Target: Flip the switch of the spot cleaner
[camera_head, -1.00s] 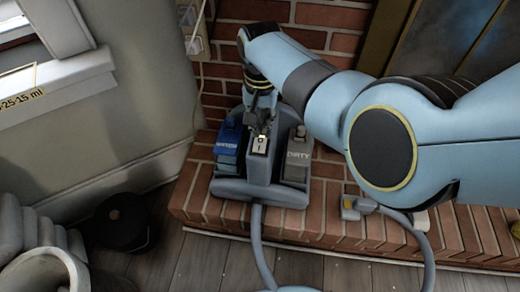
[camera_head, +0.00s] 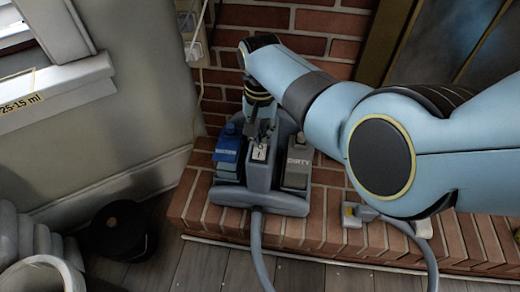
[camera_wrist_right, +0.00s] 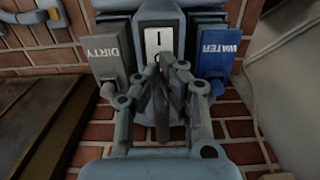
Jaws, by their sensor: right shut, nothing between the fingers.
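The spot cleaner (camera_head: 258,200) stands on the brick hearth, with a blue water tank (camera_head: 227,152) on its left and a grey dirty tank (camera_head: 297,165) on its right in the head view. Its light switch plate (camera_head: 260,152) with a dark mark is on the central body. In the right wrist view the switch plate (camera_wrist_right: 162,42) shows just beyond the fingertips. My right gripper (camera_wrist_right: 167,62) is shut and empty, close to the lower edge of the switch plate; I cannot tell whether it touches. My left gripper is not in view.
A grey hose (camera_head: 258,245) runs from the cleaner's front, and a nozzle (camera_head: 352,215) lies on the hearth (camera_head: 325,240) to the right. A brick wall (camera_head: 285,20) is behind. A dark bucket (camera_head: 120,230) stands on the wooden floor at left.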

